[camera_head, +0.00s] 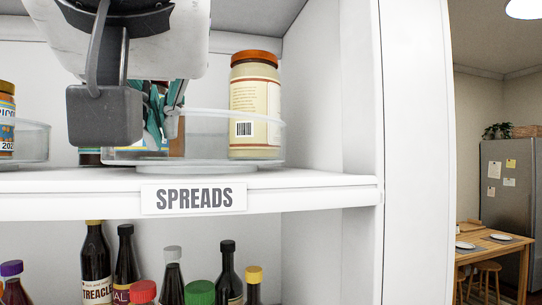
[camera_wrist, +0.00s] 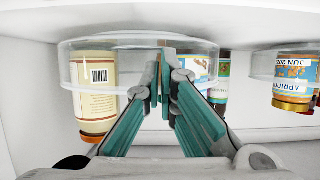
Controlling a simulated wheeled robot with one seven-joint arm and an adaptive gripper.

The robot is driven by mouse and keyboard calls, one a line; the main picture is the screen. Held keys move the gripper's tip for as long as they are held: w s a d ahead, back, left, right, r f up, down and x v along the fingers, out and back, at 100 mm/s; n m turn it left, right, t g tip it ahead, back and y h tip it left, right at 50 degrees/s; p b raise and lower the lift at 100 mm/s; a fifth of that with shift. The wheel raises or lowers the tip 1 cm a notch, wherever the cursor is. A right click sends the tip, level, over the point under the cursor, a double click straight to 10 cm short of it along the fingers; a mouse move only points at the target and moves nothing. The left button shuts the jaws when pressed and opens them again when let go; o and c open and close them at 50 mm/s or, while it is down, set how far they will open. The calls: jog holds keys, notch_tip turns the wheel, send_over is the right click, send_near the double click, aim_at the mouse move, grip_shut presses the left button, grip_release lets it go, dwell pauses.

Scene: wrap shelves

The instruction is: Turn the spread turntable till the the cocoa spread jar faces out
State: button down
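The clear-walled spread turntable (camera_head: 210,168) stands on the shelf above the SPREADS label; its rim also shows in the wrist view (camera_wrist: 110,43). On its right in the head view stands a cream jar (camera_head: 256,95) with an orange lid, its barcode side outward; it is at left in the inverted wrist view (camera_wrist: 97,95). A blue-and-white label (camera_wrist: 197,68) and a brown edge show behind my fingers. I cannot tell which is the cocoa spread jar. My gripper (camera_head: 163,128) is at the turntable's front wall, fingertips close together; whether they pinch the wall is unclear.
Another clear turntable (camera_head: 30,140) with an apricot jar (camera_head: 7,118) stands at left. A dark-lidded jar (camera_wrist: 221,85) shows between the turntables. The right shelf wall (camera_head: 330,90) is near the cream jar. Bottles (camera_head: 97,262) fill the shelf below.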

aim_at(246, 139)
jog(key=shift+w+d, duration=0.15)
jog(key=shift+d, duration=0.45)
jog(key=shift+w+d, duration=0.15)
jog(key=shift+d, duration=0.5)
jog(key=shift+w+d+b, duration=0.15)
jog(key=shift+d+b, duration=0.15)
jog(key=shift+d, duration=0.65)
jog(key=shift+w+d, duration=0.6)
jog(key=shift+d, duration=0.35)
jog(key=shift+w+d+b, duration=0.1)
jog(key=shift+d+b, duration=0.05)
jog(key=shift+b, duration=0.15)
jog(key=shift+w+d, duration=0.55)
jog(key=shift+d, duration=0.3)
